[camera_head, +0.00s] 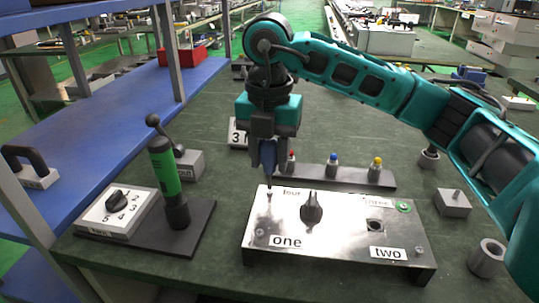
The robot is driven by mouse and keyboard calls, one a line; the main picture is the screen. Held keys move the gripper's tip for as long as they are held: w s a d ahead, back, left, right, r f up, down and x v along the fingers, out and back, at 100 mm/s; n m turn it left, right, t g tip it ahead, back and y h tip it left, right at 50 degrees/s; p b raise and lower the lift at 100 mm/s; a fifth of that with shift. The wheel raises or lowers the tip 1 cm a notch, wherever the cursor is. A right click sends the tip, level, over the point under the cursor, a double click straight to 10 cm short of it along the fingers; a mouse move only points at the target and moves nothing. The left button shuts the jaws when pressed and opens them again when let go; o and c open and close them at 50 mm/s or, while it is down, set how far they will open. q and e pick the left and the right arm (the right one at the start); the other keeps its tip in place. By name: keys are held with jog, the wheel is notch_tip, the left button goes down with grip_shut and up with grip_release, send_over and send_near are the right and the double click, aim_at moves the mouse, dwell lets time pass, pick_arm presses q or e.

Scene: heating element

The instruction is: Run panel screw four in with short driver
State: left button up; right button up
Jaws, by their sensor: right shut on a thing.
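The metal panel (335,247) lies on the green bench, with labels reading "one", "two" and "four" and a partly readable one at upper right. My right gripper (267,140) points down above the panel's far left corner and is shut on a dark blue driver (269,160). The driver stands upright, its tip at or just above panel screw four (269,196), beside the "four" label. I cannot tell whether tip and screw touch. My left gripper is not in view.
A black knob (312,208) rises from the panel. Behind it is a rack (335,176) with red, blue and yellow tools. At left, a green-handled tool (164,170) stands beside a white dial box (117,212). Metal blocks and a cylinder (487,258) stand at right.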

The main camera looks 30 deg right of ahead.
jog(key=shift+n, duration=0.6)
jog(key=shift+n, duration=0.3)
jog(key=n, duration=0.3)
jog(key=shift+b, duration=0.35)
jog(key=shift+n, duration=0.4)
jog(key=n, duration=0.3)
jog(key=shift+n, duration=0.3)
